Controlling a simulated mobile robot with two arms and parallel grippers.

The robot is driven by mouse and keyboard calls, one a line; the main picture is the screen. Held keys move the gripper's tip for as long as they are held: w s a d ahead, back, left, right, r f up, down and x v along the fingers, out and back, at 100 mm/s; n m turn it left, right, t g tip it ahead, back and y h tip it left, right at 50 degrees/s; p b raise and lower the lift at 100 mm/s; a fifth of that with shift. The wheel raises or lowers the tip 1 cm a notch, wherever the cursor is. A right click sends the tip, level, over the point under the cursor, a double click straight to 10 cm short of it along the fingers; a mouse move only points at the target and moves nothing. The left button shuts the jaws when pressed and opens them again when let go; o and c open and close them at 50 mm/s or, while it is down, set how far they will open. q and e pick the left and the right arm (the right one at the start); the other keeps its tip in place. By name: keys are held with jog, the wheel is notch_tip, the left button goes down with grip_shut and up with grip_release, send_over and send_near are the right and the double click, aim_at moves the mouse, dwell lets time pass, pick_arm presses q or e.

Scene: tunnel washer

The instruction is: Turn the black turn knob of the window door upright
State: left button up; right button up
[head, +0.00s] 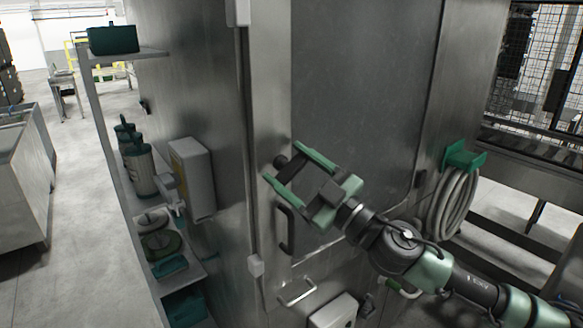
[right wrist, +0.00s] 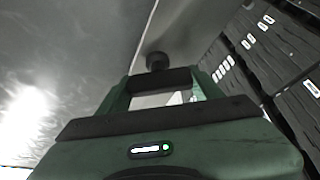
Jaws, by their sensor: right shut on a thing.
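The window door (head: 360,90) is a metal door with a large dark pane, in the middle of the head view. The black turn knob (head: 281,161) is at the left edge of the pane; its round dark end also shows in the right wrist view (right wrist: 157,60). My right gripper (head: 286,164) reaches in from the lower right, its green fingers on either side of the knob. It is shut on the knob, which is partly hidden by the fingers. The exact angle of the knob is hard to tell. My left gripper is not in view.
A black pull handle (head: 287,228) is below the gripper. A coiled grey hose (head: 456,205) hangs on a green holder at the right. A wall dispenser (head: 192,178) and a shelf with bottles (head: 139,165) are at the left. Open floor lies further left.

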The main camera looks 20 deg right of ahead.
jog(key=n, duration=0.1)
jog(key=n+p, duration=0.1)
jog(key=shift+r+n+g, duration=0.25)
jog(key=shift+n+g, duration=0.05)
jog(key=shift+g, duration=0.1)
jog(key=n+g+p, duration=0.1)
jog(key=n+p, duration=0.2)
jog(key=n+g+y+p, duration=0.1)
jog(key=n+g+p, duration=0.1)
jog(key=n+p, duration=0.2)
jog(key=shift+a, duration=0.1)
jog(key=shift+f+n+g+p, duration=0.3)
jog(key=shift+n+p, duration=0.6)
jog(key=shift+n, duration=0.2)
jog(key=shift+n+h, duration=0.4)
jog(key=shift+n, duration=0.2)
jog(key=shift+f+p, duration=0.2)
jog(key=shift+p, duration=0.1)
jog(key=o, duration=1.4)
jog(key=shift+c, duration=0.2)
